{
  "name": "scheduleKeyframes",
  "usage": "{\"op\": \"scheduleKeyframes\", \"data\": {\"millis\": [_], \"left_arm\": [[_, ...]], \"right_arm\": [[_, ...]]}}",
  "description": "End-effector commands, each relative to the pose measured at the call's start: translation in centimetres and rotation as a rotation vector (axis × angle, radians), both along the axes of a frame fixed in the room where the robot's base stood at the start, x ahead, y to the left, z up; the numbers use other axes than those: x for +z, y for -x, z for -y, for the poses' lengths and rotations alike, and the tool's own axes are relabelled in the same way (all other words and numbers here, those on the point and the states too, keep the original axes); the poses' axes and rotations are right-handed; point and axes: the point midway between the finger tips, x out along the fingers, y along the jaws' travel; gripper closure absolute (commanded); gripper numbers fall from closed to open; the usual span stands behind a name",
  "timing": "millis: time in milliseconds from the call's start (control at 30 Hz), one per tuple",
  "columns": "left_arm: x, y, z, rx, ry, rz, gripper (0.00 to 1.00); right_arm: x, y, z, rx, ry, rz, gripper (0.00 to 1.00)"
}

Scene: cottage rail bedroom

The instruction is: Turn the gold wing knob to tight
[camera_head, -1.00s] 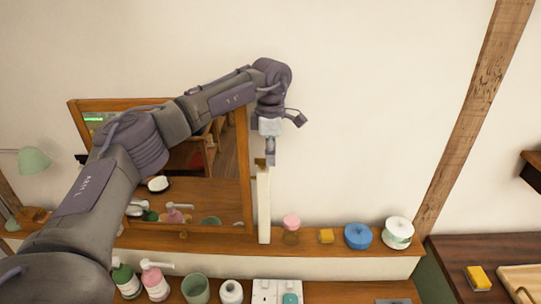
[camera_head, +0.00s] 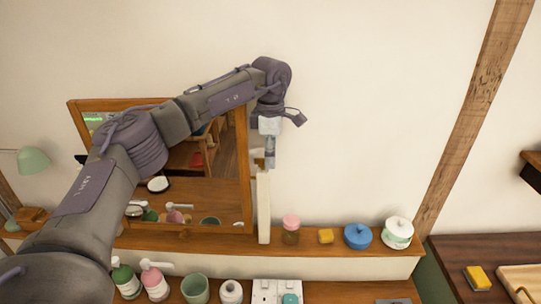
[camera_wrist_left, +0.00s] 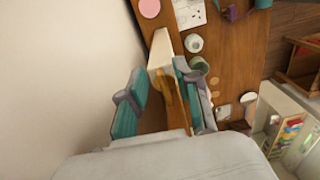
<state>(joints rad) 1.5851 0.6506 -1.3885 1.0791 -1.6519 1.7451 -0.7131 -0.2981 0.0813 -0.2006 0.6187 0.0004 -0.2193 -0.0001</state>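The gold wing knob (camera_head: 258,162) is at the top of a pale upright post (camera_head: 263,205) beside the mirror. It is small and partly hidden by my gripper in the head view. In the left wrist view, the gold knob (camera_wrist_left: 165,96) shows between the two teal fingers. My left gripper (camera_head: 265,160) points down at the knob from above. In the left wrist view, the left gripper's fingers (camera_wrist_left: 163,105) stand apart on either side of the knob. A gap shows on the left finger's side; contact on the right side cannot be told. My right gripper is out of view.
The framed mirror (camera_head: 248,190) stands just left of the post. A pink-lidded jar (camera_head: 290,232), yellow block (camera_head: 326,236), blue pot (camera_head: 357,236) and white lidded pot (camera_head: 397,233) line the ledge. Bottles and cups stand below.

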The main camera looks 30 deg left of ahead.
Motion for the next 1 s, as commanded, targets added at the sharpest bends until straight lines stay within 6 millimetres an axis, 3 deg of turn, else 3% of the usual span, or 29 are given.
{"op": "scheduleKeyframes", "data": {"millis": [167, 400, 600, 1000], "left_arm": [[2.6, -0.1, 0.1, -0.001, 0.002, 0.005, 0.68], [7.8, -0.1, 0.1, 0.000, 0.001, 0.005, 0.68], [10.8, -0.1, 0.0, 0.000, 0.001, 0.004, 0.68], [11.8, 0.0, 0.0, -0.001, 0.000, 0.001, 0.68]], "right_arm": [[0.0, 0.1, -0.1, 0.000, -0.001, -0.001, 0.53], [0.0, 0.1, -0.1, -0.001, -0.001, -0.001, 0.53], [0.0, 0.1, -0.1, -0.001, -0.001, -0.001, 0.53], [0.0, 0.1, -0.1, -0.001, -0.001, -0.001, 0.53]]}}
